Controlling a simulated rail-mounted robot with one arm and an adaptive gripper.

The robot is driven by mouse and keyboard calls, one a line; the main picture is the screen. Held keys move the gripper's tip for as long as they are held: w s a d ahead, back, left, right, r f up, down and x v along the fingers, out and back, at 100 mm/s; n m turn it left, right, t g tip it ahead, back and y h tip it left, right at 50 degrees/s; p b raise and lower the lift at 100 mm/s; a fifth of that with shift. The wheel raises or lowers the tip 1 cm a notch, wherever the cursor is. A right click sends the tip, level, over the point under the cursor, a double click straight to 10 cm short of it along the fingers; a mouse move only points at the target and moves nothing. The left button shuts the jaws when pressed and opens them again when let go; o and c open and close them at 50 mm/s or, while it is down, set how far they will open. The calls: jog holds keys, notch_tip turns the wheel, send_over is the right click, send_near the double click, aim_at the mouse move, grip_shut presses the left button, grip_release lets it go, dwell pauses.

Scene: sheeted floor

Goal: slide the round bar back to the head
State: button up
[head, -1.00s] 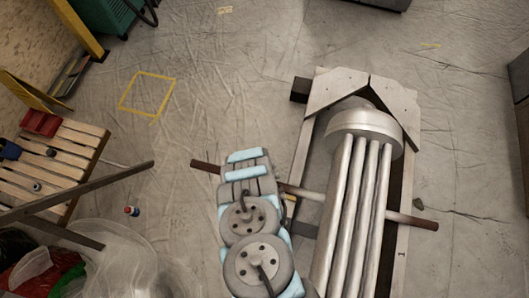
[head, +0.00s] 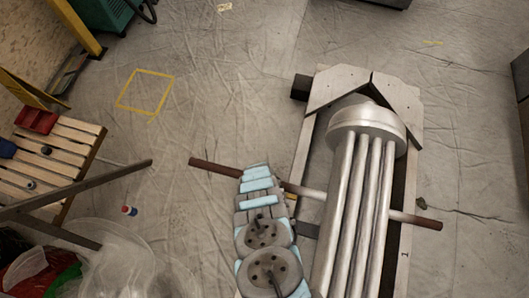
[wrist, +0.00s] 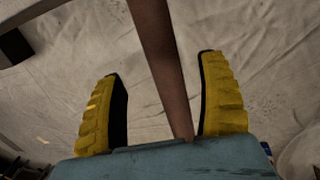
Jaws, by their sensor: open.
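The round bar (head: 213,168) lies crosswise through a long pale frame (head: 403,250). It has brown ends and a silvery middle; the right end (head: 420,220) sticks out past the frame. A bundle of metal tubes with a domed metal head (head: 366,128) lies lengthwise in the frame, over the bar. My gripper (wrist: 160,64) is open in the wrist view. The bar's brown part (wrist: 164,65) runs between its yellow fingers with gaps on both sides. In the head view my arm hides the gripper and part of the bar, left of the frame.
A slatted wooden pallet (head: 62,150) with a red bin (head: 36,120) stands at the left. Clear plastic sheeting (head: 135,262) lies at the lower left. The floor around a yellow taped square (head: 120,104) is free.

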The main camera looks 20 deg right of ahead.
jog(key=shift+w+d+f+b, duration=0.15)
jog(key=shift+w+f+b, duration=0.05)
jog(key=shift+f+b, duration=1.15)
jog(key=shift+w+d+f+b, duration=0.2)
jog(key=shift+f+b, duration=1.05)
jog(key=shift+f, duration=0.15)
jog(key=shift+w+d+f+b, duration=0.15)
jog(key=shift+w+f+b, duration=0.05)
jog(key=shift+f+b, duration=1.15)
